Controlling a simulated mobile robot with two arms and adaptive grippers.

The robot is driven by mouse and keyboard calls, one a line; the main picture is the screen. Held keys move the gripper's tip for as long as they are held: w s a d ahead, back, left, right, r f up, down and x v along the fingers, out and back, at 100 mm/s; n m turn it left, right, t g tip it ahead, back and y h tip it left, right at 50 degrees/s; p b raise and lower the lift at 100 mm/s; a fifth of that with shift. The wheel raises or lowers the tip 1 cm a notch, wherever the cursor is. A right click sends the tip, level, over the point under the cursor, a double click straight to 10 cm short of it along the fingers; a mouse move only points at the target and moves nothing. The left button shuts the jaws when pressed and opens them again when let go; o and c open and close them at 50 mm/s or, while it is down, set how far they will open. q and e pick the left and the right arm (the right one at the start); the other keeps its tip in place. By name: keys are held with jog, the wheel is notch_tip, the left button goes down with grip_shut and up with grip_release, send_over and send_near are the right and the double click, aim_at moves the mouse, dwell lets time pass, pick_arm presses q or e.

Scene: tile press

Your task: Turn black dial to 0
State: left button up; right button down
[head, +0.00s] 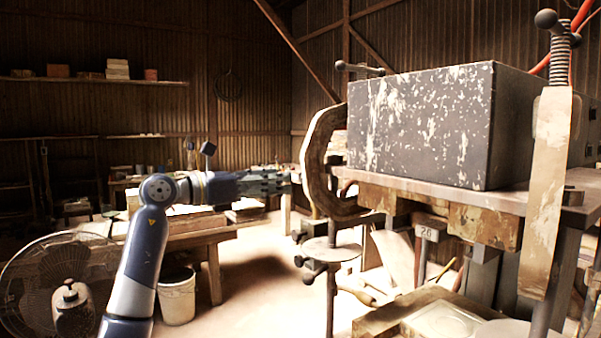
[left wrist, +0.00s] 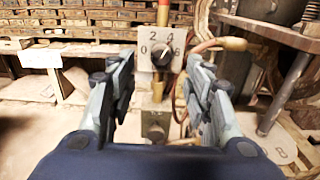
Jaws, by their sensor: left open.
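The black dial (left wrist: 163,53) sits on a pale plate (left wrist: 148,64) marked with numbers, with 0 at the left, 2 and 4 above and what looks like 8 at the right. Its white pointer mark leans to the upper right, towards the 4. My left gripper (left wrist: 160,72) is open, with one finger on each side of the dial in the picture; I see no contact. In the head view my left gripper (head: 288,178) reaches right towards the press's curved rim (head: 318,160). I cannot make out the dial there. My right gripper is not in view.
The press carries a large dark worn block (head: 420,125) on its table. A reddish hose (left wrist: 210,44) runs beside the dial plate. A fan (head: 45,285) and a white bucket (head: 177,298) stand at the lower left. A bench (head: 200,238) is behind my left arm.

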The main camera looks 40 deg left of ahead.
pick_arm(q)
jog(key=p+x, duration=0.2)
jog(key=x, duration=0.5)
jog(key=shift+f, duration=0.1)
jog(key=c, duration=1.1)
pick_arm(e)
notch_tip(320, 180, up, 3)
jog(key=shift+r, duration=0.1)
